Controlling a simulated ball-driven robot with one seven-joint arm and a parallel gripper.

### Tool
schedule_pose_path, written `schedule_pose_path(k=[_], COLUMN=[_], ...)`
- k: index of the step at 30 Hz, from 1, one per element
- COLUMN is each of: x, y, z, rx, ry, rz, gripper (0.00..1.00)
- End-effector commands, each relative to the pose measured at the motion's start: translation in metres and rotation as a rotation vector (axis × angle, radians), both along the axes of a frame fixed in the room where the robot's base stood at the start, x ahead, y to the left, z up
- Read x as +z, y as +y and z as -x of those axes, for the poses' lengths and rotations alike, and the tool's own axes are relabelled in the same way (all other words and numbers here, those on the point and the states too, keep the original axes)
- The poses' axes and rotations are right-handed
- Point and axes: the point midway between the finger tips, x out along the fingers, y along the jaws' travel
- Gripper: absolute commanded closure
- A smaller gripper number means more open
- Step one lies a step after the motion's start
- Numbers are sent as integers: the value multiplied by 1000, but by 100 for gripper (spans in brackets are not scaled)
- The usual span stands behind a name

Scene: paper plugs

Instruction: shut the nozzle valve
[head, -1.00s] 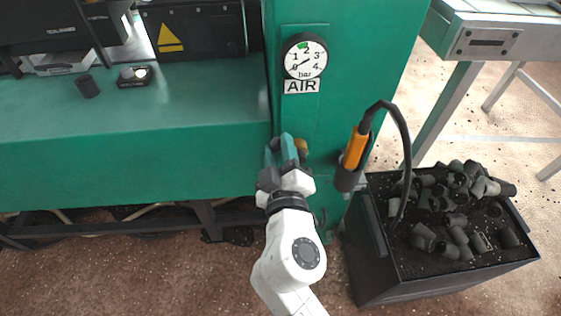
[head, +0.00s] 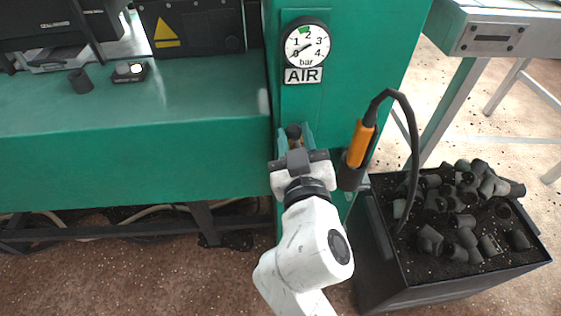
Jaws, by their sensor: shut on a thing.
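The nozzle valve (head: 293,132) appears as a small dark knob with a brownish lower part, on the front of the green machine column below the AIR gauge. My gripper (head: 295,137) reaches it from below, with one teal finger on each side. The jaws are shut on the valve. Their wide grey-white body hides the lower part of the valve, so its handle angle cannot be told. The pressure gauge (head: 307,43) above has its needle pointing to the lower left, toward the low end.
An orange-handled air nozzle (head: 360,143) sits in a dark holder just right of my gripper, its black hose looping over the bin. The black bin (head: 400,295) holds many dark plugs. A green bench (head: 130,150) is at left, with one dark plug (head: 81,81) on it.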

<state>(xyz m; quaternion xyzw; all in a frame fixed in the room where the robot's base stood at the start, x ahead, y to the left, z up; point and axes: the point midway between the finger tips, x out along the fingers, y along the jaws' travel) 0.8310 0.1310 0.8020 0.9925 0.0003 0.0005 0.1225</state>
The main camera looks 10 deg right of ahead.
Motion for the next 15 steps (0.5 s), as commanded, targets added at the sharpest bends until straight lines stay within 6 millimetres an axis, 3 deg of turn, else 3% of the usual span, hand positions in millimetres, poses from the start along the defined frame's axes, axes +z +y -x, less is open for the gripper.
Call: schedule_pose_path(k=[11,15], x=[-1,-2], y=[-3,-9], z=[0,0], rx=[-2,-1], ry=[3,1], rz=[-40,-135], gripper=[84,84])
